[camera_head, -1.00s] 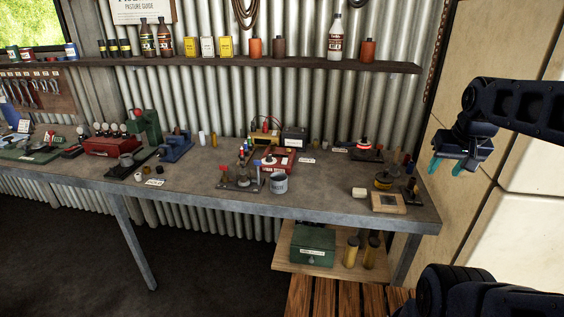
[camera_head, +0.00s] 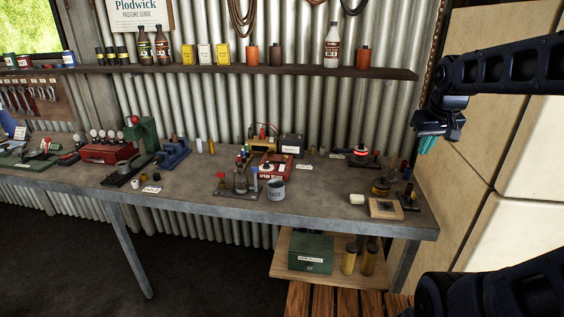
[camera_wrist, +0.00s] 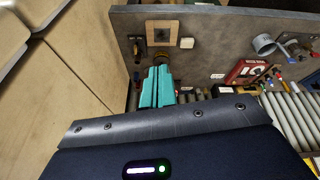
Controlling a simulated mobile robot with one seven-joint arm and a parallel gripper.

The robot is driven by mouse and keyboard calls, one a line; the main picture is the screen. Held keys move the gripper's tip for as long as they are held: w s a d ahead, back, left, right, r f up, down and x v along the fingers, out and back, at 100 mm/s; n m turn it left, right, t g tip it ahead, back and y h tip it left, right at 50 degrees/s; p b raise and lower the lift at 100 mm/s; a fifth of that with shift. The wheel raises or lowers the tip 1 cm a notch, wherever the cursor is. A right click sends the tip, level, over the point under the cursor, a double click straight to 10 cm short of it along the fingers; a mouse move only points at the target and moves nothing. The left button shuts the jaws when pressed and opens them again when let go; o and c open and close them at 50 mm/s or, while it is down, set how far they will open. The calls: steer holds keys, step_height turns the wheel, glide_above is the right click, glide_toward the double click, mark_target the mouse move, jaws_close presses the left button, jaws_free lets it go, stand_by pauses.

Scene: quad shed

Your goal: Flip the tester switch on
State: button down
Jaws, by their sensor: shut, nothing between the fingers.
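A red box with white lettering, which looks like the tester (camera_head: 268,172), sits on the workbench (camera_head: 330,206), right of its middle. A round pale-and-red part shows on its top; I cannot make out the switch clearly. The box also shows upside down at the right of the wrist view (camera_wrist: 246,73). My gripper (camera_head: 427,145), with teal fingers, is in the air beyond the bench's right end, well to the right of the box. In the wrist view my gripper (camera_wrist: 158,84) has its fingers together, with nothing held.
A grey mug (camera_head: 276,190) stands just in front of the red box. A lit red device (camera_head: 361,152) and a wooden framed plate (camera_head: 385,208) lie to the right. A shelf (camera_head: 225,69) runs above.

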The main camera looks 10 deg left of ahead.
steer(key=w+a+r+n, duration=0.1)
steer(key=w+a+n, duration=0.1)
steer(key=w+a, duration=0.3)
steer(key=w+a+r+n, duration=0.1)
steer(key=w+a+n, duration=0.15)
steer(key=w, duration=0.45)
steer(key=n+g, duration=0.3)
steer(key=n, duration=0.8)
glide_above(282, 166)
steer(key=s, duration=0.2)
step_height(282, 166, down, 16)
steer(key=f, duration=0.4)
steer(key=w+f, duration=0.1)
steer(key=f, duration=0.4)
steer(key=w+f, duration=0.1)
steer(key=f, duration=0.3)
steer(key=shift+f, duration=0.4)
